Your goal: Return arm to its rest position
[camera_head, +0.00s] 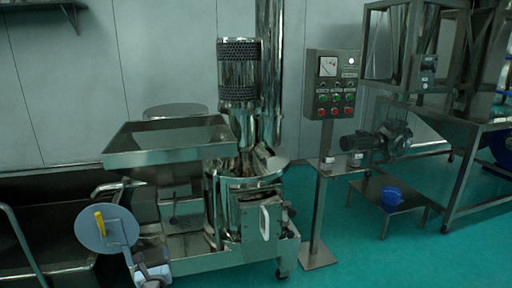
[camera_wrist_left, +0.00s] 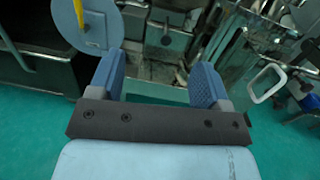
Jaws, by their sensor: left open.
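My left gripper (camera_head: 150,270) shows at the bottom of the head view, in front of the sieve machine's base frame. In the left wrist view its two blue fingers (camera_wrist_left: 158,80) are spread apart with nothing between them. A round grey disc with a yellow handle (camera_head: 115,236) is just left of and above the gripper in the head view. It also shows at the top left of the left wrist view (camera_wrist_left: 99,32), apart from the fingers. My right gripper is in neither view.
The steel sieve machine (camera_head: 245,195) with its wide hopper tray (camera_head: 165,158) stands behind the gripper. A control box on a post (camera_head: 332,85) is to its right. Green floor is clear at the lower right.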

